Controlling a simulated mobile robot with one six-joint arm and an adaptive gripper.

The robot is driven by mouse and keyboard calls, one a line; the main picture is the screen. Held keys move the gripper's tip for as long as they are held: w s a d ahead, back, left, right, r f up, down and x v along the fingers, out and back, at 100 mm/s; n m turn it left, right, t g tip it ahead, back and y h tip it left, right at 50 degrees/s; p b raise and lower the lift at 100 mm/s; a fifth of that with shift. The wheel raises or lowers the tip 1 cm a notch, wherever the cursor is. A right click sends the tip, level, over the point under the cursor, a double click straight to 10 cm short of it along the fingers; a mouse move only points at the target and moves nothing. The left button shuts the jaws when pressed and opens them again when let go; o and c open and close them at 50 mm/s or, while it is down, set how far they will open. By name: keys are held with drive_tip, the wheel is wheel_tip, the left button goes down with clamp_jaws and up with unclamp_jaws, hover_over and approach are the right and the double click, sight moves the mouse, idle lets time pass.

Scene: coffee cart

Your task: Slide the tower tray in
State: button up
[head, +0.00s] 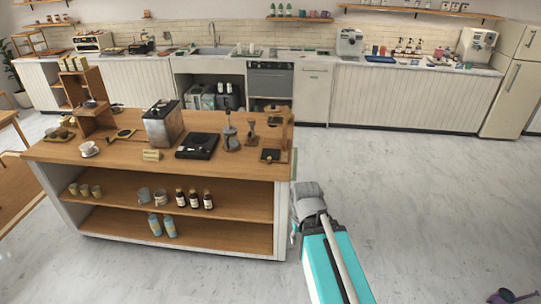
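A wooden stand with upright sides and open levels (95,114) stands at the left end of the coffee cart's top; it is the most tower-like thing here. Small items sit on and in it. I cannot make out for certain which part is the tower tray, or how far out it stands. My arm comes up from the bottom, right of the cart's right end, with a grey rounded part at its far end. No gripper fingers can be made out. The arm is far from the stand, across the cart's length.
The cart top (118,150) also carries a white cup (89,149), a metal machine (163,124), a black scale (198,146) and a grinder (229,137). Its lower shelves hold cups, bottles and cans. Pale floor (420,200) is open to the right; a counter lines the back wall.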

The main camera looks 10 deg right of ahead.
wheel_tip(320, 180, down, 5)
drive_tip(key=b, duration=0.4)
drive_tip(key=shift+r+b, duration=0.2)
drive_tip(key=shift+b, duration=0.15)
